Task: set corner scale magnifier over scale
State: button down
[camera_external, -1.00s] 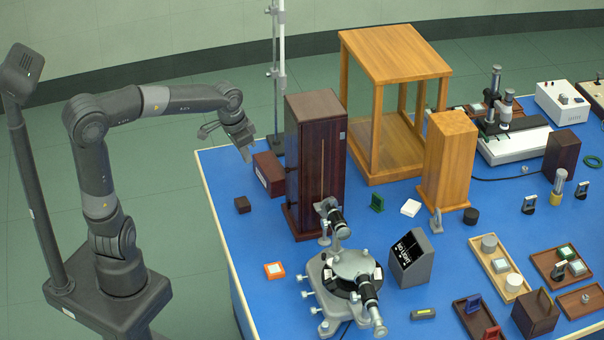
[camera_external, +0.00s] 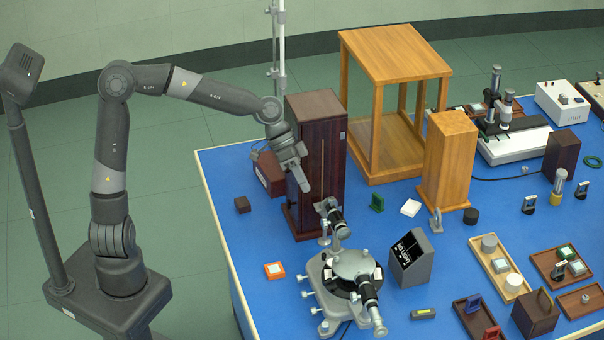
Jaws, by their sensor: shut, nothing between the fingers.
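My gripper (camera_external: 304,188) is shut and empty, pointing down in front of the tall dark wooden cabinet (camera_external: 322,130). It is above and to the left of the grey spectrometer (camera_external: 352,262), which has a round table and two black telescope tubes. A dark ring that may be its scale (camera_external: 343,285) is partly hidden by the table and tubes. I cannot tell which thing is the corner scale magnifier.
A wooden open frame (camera_external: 398,58) and a light wooden box (camera_external: 448,160) stand at the back. A dark sloped block (camera_external: 410,258) is right of the spectrometer. Trays with small parts (camera_external: 498,267) fill the right front. The blue bench (camera_external: 240,180) is clearer at left.

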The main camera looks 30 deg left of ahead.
send_near(331, 260)
jog(key=a, duration=0.1)
jog(key=w+a+r, duration=0.1)
jog(key=a, duration=0.1)
jog(key=w+a+r, duration=0.1)
jog(key=a, duration=0.1)
jog(key=shift+w+r, duration=0.15)
jog(key=shift+x, duration=5.05)
